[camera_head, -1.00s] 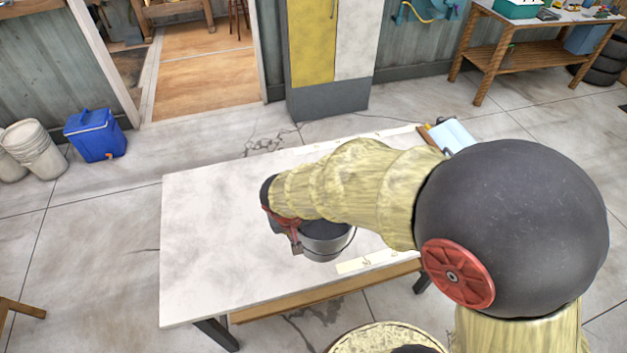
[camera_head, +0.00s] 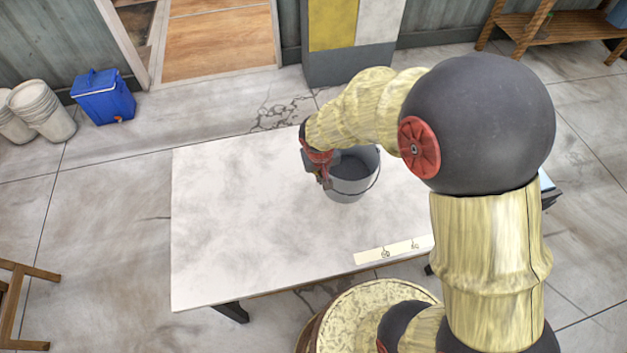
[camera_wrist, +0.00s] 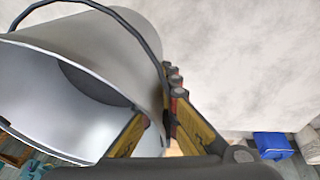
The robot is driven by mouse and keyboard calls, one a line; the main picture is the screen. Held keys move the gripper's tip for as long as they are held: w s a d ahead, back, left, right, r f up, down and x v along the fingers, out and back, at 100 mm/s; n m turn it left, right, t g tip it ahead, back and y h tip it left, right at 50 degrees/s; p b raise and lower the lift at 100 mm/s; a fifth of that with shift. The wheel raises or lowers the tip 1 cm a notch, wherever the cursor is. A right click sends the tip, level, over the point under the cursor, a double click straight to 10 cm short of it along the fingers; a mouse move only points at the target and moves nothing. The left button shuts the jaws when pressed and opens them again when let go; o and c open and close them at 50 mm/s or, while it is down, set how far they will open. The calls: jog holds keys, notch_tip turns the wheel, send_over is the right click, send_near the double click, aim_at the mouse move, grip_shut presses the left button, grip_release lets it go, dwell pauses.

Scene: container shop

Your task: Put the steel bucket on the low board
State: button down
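The steel bucket (camera_head: 352,188) is a grey pail with a thin wire handle. In the head view it is roughly upright over the white table, at the end of my arm. My gripper (camera_head: 319,172) is at its left side. In the wrist view the bucket (camera_wrist: 95,40) fills the left, mouth towards the camera. My gripper (camera_wrist: 160,118) is shut on its wall, one finger inside the rim and one outside. The gap between bucket bottom and table cannot be judged. I cannot make out the low board with certainty; my arm covers the table's right part.
The white table (camera_head: 235,230) is bare on its left half. A pale strip with small dark marks (camera_head: 393,251) lies near its front edge. A blue cooler (camera_head: 103,97) and stacked white buckets (camera_head: 42,108) stand on the floor at left, away from the table.

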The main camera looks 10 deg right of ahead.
aim_at(332, 172)
jog(key=w+d+f, duration=0.1)
jog(key=f, duration=0.1)
jog(key=w+d+f, duration=0.1)
jog(key=f, duration=0.1)
jog(key=w+d+f+b, duration=0.1)
jog(key=d, duration=0.1)
jog(key=shift+w+d+f, duration=0.1)
jog(key=shift+w+f, duration=0.2)
jog(key=shift+f, duration=0.1)
jog(key=shift+b+x, duration=0.4)
jog(key=shift+x, duration=1.25)
jog(key=shift+s+f, duration=0.2)
jog(key=c, duration=2.5)
grip_release()
jog(key=shift+s+f, duration=0.1)
jog(key=shift+f, duration=0.05)
jog(key=shift+c, duration=0.2)
jog(key=o, duration=0.5)
